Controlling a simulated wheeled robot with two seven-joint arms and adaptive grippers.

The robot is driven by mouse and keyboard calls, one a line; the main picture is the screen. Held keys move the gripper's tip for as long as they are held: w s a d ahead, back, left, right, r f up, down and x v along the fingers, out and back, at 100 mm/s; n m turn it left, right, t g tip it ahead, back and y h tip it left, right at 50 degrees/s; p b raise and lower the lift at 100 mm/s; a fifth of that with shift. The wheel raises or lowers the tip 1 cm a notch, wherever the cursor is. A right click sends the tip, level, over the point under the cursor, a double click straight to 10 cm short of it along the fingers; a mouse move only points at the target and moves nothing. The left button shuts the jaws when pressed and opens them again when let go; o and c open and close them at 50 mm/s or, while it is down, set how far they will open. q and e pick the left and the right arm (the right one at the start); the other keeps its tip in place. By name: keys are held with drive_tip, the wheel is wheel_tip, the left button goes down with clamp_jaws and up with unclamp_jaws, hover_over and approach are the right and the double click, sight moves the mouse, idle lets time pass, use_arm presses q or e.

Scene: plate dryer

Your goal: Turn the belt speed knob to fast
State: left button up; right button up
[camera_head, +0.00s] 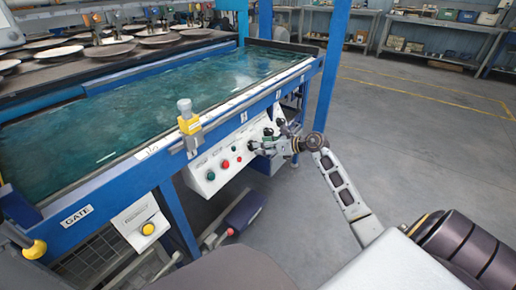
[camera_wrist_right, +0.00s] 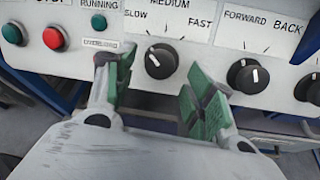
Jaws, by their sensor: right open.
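The belt speed knob (camera_wrist_right: 161,61) is a round black dial on the white control panel (camera_head: 225,155), under the labels SLOW, MEDIUM and FAST. Its white mark points up and left, toward the SLOW side. My right gripper (camera_wrist_right: 157,76) is open at the panel, with one green-padded finger at each side of the knob. I cannot tell whether either finger touches it. In the head view my right gripper (camera_head: 270,143) is at the panel's right part and partly hides the knobs. My left gripper is not in view.
A FORWARD/BACK knob (camera_wrist_right: 243,76) sits right of the right finger, with another black knob (camera_wrist_right: 310,89) beyond. Red (camera_wrist_right: 54,38) and green (camera_wrist_right: 99,22) buttons are left. The floor (camera_head: 400,130) at right is clear.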

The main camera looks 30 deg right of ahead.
drive_tip(key=shift+b+x, duration=0.45)
drive_tip(key=shift+x, duration=1)
drive_tip(key=c, duration=1)
